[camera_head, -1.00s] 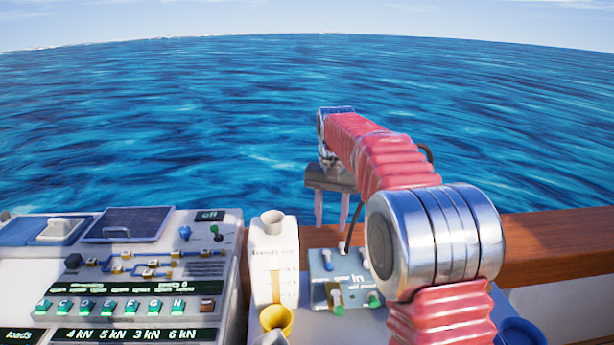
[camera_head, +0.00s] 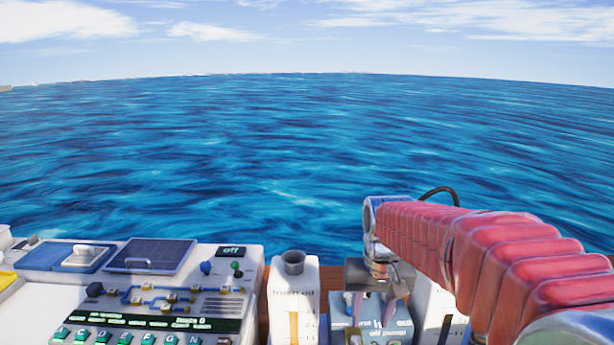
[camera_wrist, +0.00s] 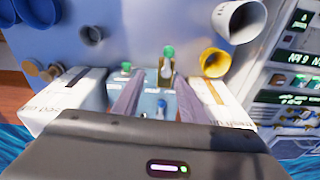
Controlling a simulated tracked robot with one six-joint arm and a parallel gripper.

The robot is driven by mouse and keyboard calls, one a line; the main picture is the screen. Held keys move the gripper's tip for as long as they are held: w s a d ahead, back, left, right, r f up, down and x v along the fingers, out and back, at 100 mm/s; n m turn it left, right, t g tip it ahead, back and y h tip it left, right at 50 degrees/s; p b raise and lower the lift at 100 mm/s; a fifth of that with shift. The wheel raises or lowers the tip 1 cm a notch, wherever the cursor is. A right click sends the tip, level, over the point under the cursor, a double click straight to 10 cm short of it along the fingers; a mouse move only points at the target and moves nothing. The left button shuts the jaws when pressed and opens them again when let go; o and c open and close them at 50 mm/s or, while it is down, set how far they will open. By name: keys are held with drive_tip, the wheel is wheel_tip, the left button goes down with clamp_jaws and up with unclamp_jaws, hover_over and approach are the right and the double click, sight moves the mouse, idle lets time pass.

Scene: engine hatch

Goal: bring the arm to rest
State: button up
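My arm's red ribbed sleeve reaches in from the right in the head view. My gripper (camera_head: 374,318) hangs at its far end, fingers pointing down, over the small blue-grey box (camera_head: 371,335). In the wrist view the two fingers of my gripper (camera_wrist: 159,77) stand apart with nothing held between them. The blue-grey box (camera_wrist: 150,105) and its green-topped fittings (camera_wrist: 166,66) show beyond and between them. Whether the fingertips touch the box cannot be told.
A white canister with an open neck (camera_head: 293,305) stands left of the gripper, another white container (camera_head: 436,308) right of it. The control panel (camera_head: 178,262), reading "off", is further left. A yellow cup (camera_wrist: 215,63) shows in the wrist view. Open sea lies behind.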

drive_tip(key=s+d+r+t, duration=0.1)
drive_tip(key=s+t, duration=0.1)
drive_tip(key=s, duration=0.8)
drive_tip(key=s+d+r+t, duration=0.1)
drive_tip(key=s+r+t, duration=0.1)
drive_tip(key=s, duration=0.9)
drive_tip(key=shift+d+n, duration=0.15)
drive_tip(key=shift+n, duration=0.15)
